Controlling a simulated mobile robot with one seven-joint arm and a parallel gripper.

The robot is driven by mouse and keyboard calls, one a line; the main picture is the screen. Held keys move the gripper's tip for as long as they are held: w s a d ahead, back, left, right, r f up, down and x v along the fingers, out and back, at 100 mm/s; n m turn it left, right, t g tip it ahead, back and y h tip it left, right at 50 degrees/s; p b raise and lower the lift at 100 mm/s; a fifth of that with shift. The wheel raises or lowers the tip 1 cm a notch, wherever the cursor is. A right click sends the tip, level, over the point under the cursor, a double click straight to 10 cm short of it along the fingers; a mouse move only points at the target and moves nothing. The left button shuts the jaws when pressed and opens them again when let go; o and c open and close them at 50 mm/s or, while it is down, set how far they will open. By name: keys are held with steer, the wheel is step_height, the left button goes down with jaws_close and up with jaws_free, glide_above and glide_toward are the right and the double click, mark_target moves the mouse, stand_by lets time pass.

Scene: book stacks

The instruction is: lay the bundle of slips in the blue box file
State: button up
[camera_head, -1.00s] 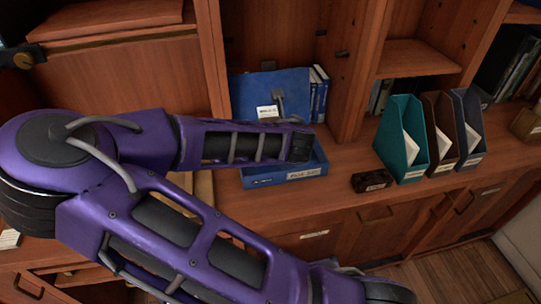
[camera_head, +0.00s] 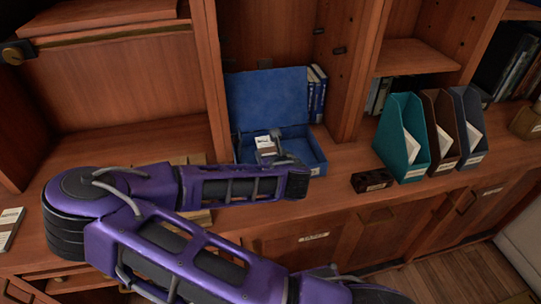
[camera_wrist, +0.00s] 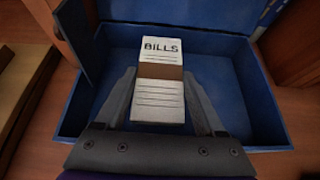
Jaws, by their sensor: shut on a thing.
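The bundle of slips (camera_wrist: 158,98), white with a brown band and the word BILLS, is between the fingers of my gripper (camera_wrist: 160,76). My gripper is shut on it. The blue box file (camera_wrist: 238,95) lies open around and beneath the bundle in the wrist view. In the head view, the box file (camera_head: 310,150) stands on the counter with its lid raised against the back. The bundle (camera_head: 265,143) shows small over the inside of the box, with my gripper (camera_head: 272,149) at it. I cannot tell whether the bundle touches the box floor.
Blue books (camera_head: 317,92) stand right of the raised lid. A small dark block (camera_head: 372,181) sits on the counter to the right. Teal (camera_head: 402,135), brown (camera_head: 440,130) and grey (camera_head: 468,125) upright files stand beyond it. A wooden upright (camera_head: 216,90) rises left of the box.

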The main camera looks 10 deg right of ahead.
steer(key=shift+r, duration=0.1)
steer(key=shift+f+b, duration=0.4)
steer(key=shift+f, duration=0.2)
steer(key=o, duration=1.4)
steer(key=shift+c, duration=0.2)
